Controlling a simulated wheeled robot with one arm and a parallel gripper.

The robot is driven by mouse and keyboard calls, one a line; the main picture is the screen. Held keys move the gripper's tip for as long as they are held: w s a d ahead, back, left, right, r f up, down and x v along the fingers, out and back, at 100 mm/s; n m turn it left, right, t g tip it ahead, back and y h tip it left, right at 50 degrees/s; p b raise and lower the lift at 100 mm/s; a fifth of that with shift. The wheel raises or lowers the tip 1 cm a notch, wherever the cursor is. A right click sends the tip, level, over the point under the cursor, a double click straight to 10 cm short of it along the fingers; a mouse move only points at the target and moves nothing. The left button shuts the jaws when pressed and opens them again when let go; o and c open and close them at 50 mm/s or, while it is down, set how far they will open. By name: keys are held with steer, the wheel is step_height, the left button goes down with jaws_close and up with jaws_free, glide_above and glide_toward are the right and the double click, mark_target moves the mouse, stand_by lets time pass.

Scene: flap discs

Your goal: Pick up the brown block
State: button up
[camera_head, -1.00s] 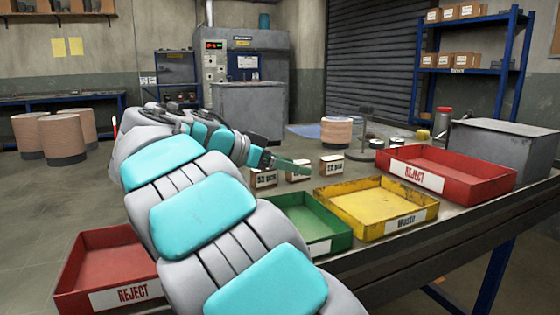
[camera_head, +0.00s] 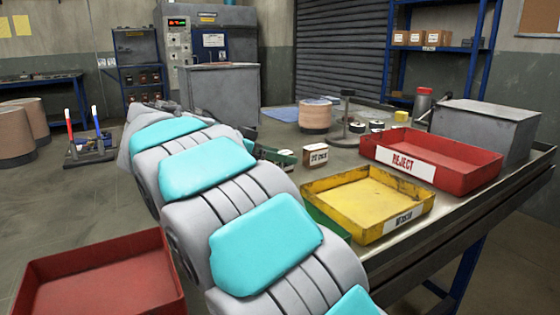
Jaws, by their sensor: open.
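A small brown cardboard box (camera_head: 316,155) with a printed label stands upright on the metal table, behind the yellow tray. It is the only small brown box showing on the table, and I cannot tell if it is the brown block. The table area behind my arm is hidden too.
A yellow tray (camera_head: 368,199) stands right of my arm, with a green tray (camera_head: 325,222) partly hidden beside it. A red REJECT tray (camera_head: 432,160) and a grey metal box (camera_head: 488,130) stand further right. Another red tray (camera_head: 98,277) is at lower left. A disc stack (camera_head: 316,115) stands behind.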

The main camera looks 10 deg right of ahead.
steer(key=shift+w+d+f, duration=0.2)
steer(key=shift+d, duration=0.2)
jaws_close()
stand_by(0.4)
